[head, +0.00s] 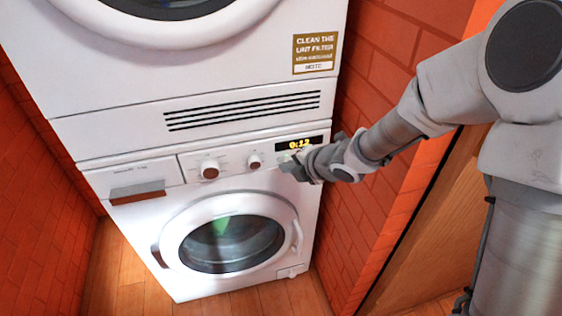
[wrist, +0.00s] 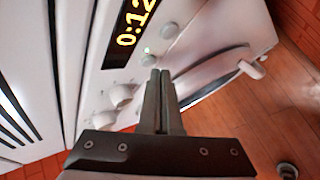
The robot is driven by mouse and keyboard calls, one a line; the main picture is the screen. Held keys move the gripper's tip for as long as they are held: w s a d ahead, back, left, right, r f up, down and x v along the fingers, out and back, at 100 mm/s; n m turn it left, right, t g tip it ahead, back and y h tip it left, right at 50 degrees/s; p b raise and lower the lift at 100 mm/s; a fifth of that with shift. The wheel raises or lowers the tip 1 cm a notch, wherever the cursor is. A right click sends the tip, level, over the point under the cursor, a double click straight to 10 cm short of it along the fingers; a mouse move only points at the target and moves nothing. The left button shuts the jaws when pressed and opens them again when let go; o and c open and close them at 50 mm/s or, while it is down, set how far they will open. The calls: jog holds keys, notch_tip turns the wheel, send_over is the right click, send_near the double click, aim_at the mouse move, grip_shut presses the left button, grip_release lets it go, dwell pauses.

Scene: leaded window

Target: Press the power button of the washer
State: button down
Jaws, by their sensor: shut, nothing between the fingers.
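The white washer (head: 140,220) stands below another white machine, its round door closed with something green behind the glass. Its control panel has a lit display (wrist: 130,28) showing yellow digits, which reads 0:12 in the head view. In the wrist view, two small round buttons, one (wrist: 170,30) and another (wrist: 148,60), sit beside the display, with a small green light near the second. I cannot tell which is the power button. My gripper (wrist: 160,73) is shut and empty, its tips close to the second button; contact cannot be told. In the head view my gripper (head: 290,168) covers the panel below the display.
Two knobs, one (head: 209,169) and another (head: 254,161), sit left of my gripper on the panel. The upper machine (head: 110,110) stands directly above. A red brick wall (head: 375,75) is close on the right. Wooden floor (head: 120,275) lies below.

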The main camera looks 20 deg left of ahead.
jog(key=shift+s+d, duration=0.1)
jog(key=s+d, duration=0.1)
jog(key=s+d+b, duration=0.1)
jog(key=s, duration=0.1)
jog(key=s+d, duration=0.1)
jog(key=s, duration=0.1)
dwell(0.6)
jog(key=shift+s, duration=0.1)
